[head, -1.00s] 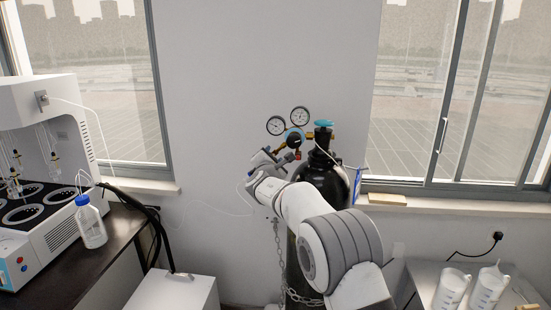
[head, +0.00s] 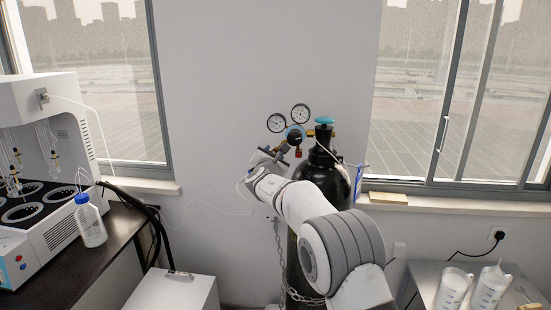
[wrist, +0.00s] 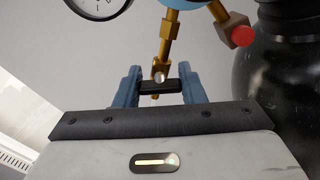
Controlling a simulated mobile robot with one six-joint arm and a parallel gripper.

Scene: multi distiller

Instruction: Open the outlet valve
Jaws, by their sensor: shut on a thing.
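The outlet valve is brass with a short black crossbar handle (wrist: 160,87), seen in the wrist view hanging below the gas regulator. My gripper (wrist: 160,86) has its two blue-grey fingers on either side of this handle and is shut on it. In the head view my gripper (head: 273,157) is at the left underside of the regulator (head: 294,136), which has a blue body and brass fittings. The handle is small there and partly hidden by the gripper. The regulator is attached to a black gas cylinder (head: 327,178).
Two round gauges (head: 277,123) sit above the regulator. The cylinder has a teal top handwheel (head: 324,120) and a chain (head: 279,250) around it. A red-ended fitting (wrist: 242,36) is close right of my fingers. An instrument (head: 45,140) and blue-capped bottle (head: 90,222) stand left.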

